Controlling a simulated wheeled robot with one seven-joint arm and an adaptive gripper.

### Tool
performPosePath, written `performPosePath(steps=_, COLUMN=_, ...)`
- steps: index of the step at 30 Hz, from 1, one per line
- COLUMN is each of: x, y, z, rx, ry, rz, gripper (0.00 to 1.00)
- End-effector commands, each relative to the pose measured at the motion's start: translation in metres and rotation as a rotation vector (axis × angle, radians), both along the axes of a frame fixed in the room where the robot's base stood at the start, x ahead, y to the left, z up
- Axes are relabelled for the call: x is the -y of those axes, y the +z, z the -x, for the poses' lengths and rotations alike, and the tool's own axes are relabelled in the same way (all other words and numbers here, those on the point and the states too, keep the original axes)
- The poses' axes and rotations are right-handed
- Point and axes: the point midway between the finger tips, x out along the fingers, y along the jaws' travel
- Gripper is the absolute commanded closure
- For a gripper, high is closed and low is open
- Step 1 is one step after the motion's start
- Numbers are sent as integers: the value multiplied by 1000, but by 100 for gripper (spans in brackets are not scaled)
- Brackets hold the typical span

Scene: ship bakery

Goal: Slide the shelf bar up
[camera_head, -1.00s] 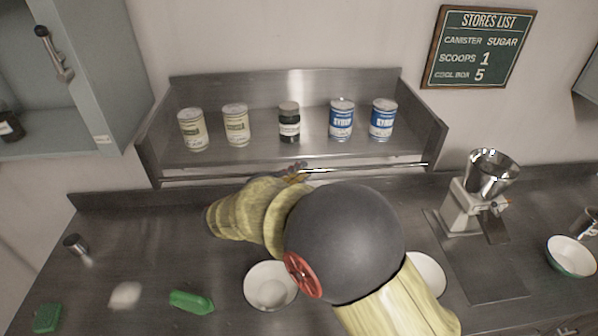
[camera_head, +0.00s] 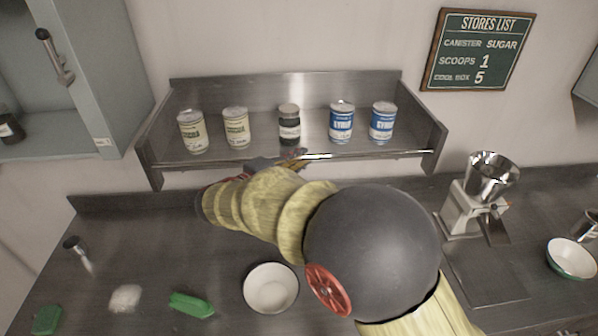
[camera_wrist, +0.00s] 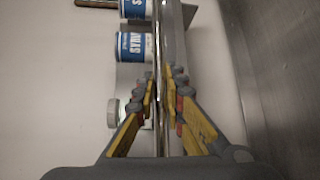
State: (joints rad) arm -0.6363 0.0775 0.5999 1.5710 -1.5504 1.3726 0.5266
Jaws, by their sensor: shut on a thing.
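The shelf bar (camera_head: 385,154) is a thin shiny metal rod running across the front of the steel wall shelf (camera_head: 245,153), between its end brackets. It lies about level with the shelf's front edge. My gripper (camera_head: 292,160) is at the middle of the bar, partly hidden by my arm in the head view. In the wrist view, my gripper (camera_wrist: 162,82) has its yellow fingers on either side of the bar (camera_wrist: 157,40), shut on it. My arm hides part of the bar's left stretch.
Below on the counter are a white bowl (camera_head: 271,306), a grinder (camera_head: 475,205) and a green item (camera_head: 191,304). An open cabinet (camera_head: 95,75) is at left.

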Motion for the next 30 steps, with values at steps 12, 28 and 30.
performPosePath(steps=12, x=0, y=28, z=0, rx=3, ry=2, rz=3, gripper=100)
performPosePath(steps=28, x=0, y=27, z=0, rx=1, ry=0, rz=2, gripper=70)
performPosePath(steps=30, x=0, y=26, z=0, rx=0, ry=0, rz=1, gripper=70)
